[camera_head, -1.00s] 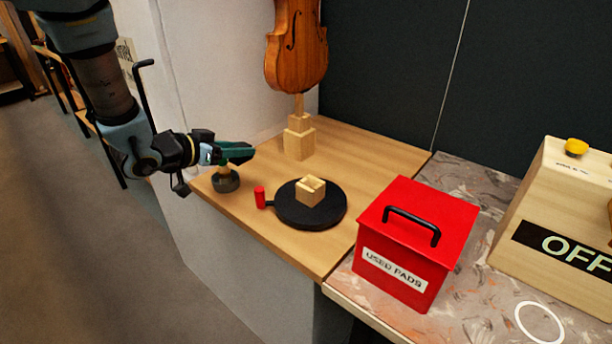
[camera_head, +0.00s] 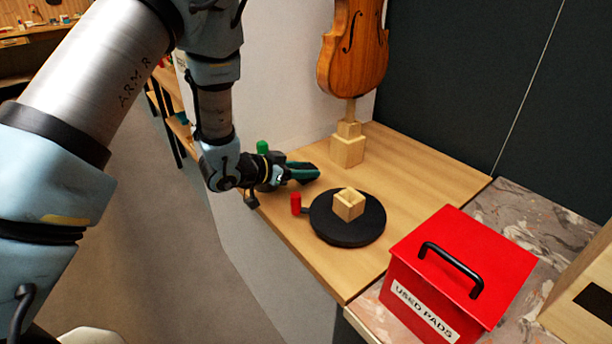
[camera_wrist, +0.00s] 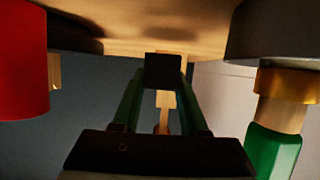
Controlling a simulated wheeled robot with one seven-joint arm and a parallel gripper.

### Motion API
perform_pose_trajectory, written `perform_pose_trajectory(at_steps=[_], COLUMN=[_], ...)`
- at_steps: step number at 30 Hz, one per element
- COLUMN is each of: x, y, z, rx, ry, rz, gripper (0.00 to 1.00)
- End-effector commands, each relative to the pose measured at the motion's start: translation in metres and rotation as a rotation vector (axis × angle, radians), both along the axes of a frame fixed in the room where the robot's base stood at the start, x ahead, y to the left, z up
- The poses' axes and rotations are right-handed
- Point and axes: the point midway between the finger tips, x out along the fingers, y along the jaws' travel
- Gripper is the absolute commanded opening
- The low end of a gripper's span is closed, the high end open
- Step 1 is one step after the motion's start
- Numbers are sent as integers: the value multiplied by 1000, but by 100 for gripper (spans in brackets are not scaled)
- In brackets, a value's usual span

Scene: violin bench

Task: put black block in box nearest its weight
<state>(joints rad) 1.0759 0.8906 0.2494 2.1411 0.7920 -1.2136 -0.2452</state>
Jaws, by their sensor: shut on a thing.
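My gripper (camera_head: 306,173) is low over the left part of the wooden table, just behind a red knob. In the wrist view, which looks upside down, its green fingers (camera_wrist: 163,72) are shut on a black block (camera_wrist: 163,70). The head view does not show the block clearly, and I cannot tell whether it touches the table. A red lidded box (camera_head: 455,265) labelled USED PADS stands at the front right. I see no weight marks on either.
The red knob (camera_head: 296,203) is beside the plate. A green-handled tool (camera_head: 263,147) stands close to my gripper; its handle and grey base show in the wrist view (camera_wrist: 275,140). A violin (camera_head: 353,50) stands on wooden blocks (camera_head: 347,150) behind. The back right tabletop is clear.

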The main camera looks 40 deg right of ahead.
Motion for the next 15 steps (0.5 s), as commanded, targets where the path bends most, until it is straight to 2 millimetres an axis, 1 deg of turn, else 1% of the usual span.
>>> perform_pose_trajectory(at_steps=[1,5,15], x=[0,0,0], y=[0,0,0], z=[-8,-20,-23], rx=[3,2,-1], ry=[2,2,1], rz=[0,0,0], gripper=[0,0,0])
